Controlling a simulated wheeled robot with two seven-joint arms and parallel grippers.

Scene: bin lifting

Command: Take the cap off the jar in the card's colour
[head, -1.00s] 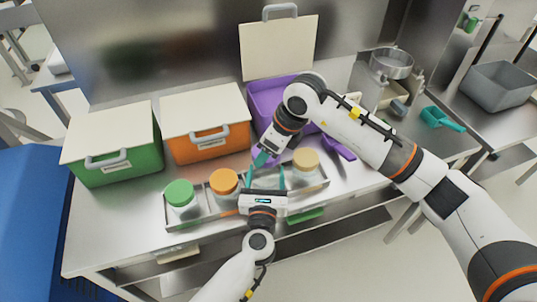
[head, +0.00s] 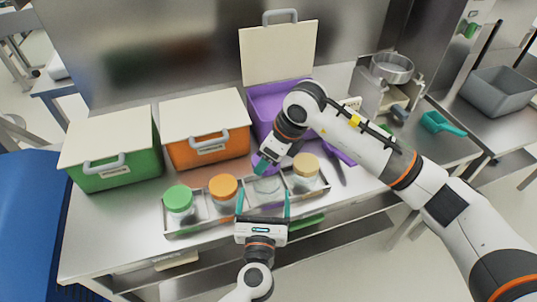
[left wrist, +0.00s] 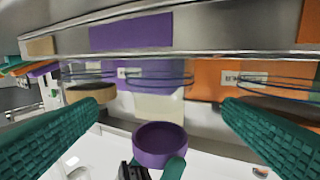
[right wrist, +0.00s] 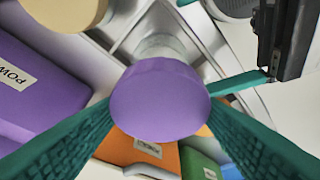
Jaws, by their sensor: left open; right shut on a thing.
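My right gripper (right wrist: 160,110) is shut on a purple cap (right wrist: 158,102), which also shows in the left wrist view (left wrist: 160,143). In the head view my right gripper (head: 264,162) hangs just behind an uncapped clear jar (head: 267,187) in the tray. My left gripper (head: 263,203) is open at the tray's front, its fingertips spread to either side of that jar, with nothing gripped. Jars with a green cap (head: 178,197), an orange cap (head: 223,186) and a tan cap (head: 306,165) stand in the same tray. I cannot make out a coloured card.
A green bin (head: 115,172) and an orange bin (head: 208,149) are closed behind the tray (head: 200,228). A purple bin (head: 265,102) has its lid up. A purple scoop (head: 340,157) lies right of the tray. The counter's front left is clear.

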